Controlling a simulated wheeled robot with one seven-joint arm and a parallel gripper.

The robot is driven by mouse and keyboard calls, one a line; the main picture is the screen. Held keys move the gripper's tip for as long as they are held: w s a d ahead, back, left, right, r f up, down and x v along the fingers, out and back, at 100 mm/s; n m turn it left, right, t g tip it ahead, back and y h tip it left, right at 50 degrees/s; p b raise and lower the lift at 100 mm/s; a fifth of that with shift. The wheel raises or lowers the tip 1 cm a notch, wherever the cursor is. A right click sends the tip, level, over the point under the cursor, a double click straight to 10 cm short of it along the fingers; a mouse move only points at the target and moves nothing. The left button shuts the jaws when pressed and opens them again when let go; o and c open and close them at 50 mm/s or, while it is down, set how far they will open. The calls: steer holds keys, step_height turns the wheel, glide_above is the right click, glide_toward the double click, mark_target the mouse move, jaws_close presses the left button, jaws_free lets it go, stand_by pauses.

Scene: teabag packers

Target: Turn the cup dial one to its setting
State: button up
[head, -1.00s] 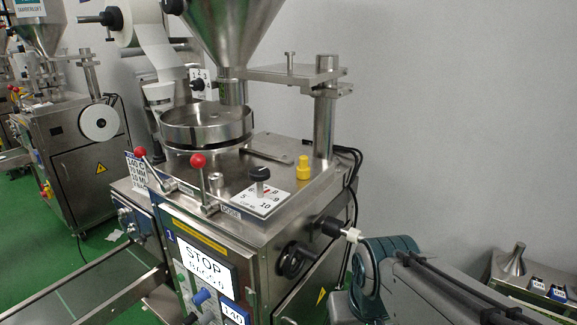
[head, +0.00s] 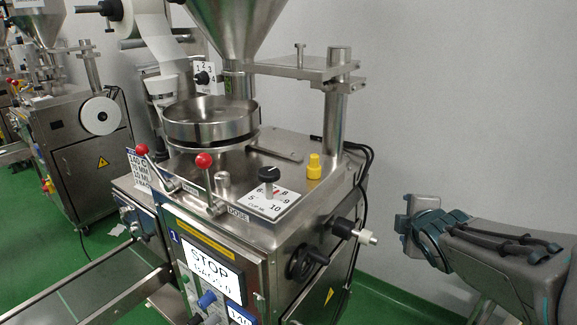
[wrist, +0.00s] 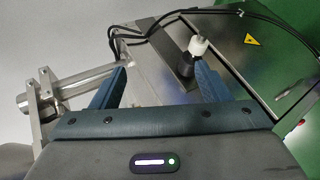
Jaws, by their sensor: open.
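The cup dial is a black knob (head: 268,174) standing on a white numbered plate (head: 285,207) on top of the steel machine marked 1. The plate shows numbers from 5 to 10 and a red mark near the knob; the knob's exact setting is too small to read. My gripper (head: 404,222) is at the right in the head view, well right of the dial and apart from the machine. In the wrist view my gripper (wrist: 160,82) has its two blue fingers spread with nothing between them. The dial cannot be made out in the wrist view.
A black shaft with a white tip (head: 367,237) sticks out of the machine's right side towards my gripper. It also shows near the right finger in the wrist view (wrist: 198,45). A yellow knob (head: 314,167), a steel post (head: 336,110) and red-balled levers (head: 204,160) surround the dial.

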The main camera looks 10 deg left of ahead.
steer(key=w+a+r+n+t+y, duration=0.1)
steer(key=w+a+r+n+y, duration=0.15)
steer(key=a+n, duration=0.35)
steer(key=w+a+r+n+y, duration=0.1)
steer(key=w+a+n+y, duration=0.2)
steer(key=n, duration=0.4)
steer(key=n+g+y, duration=0.7)
steer(key=n+y, duration=0.4)
steer(key=n, duration=0.7)
glide_toward(260, 170)
steer(key=shift+h, duration=0.25)
steer(key=p+x, duration=0.1)
steer(key=x, duration=0.2)
steer(key=p+x, duration=0.1)
steer(key=x, duration=0.2)
steer(key=p+x, duration=0.2)
steer(key=x, duration=0.2)
steer(key=shift+w+d+f, duration=0.1)
steer(key=shift+w+f, duration=0.05)
steer(key=shift+w, duration=0.25)
steer(key=c, duration=1)
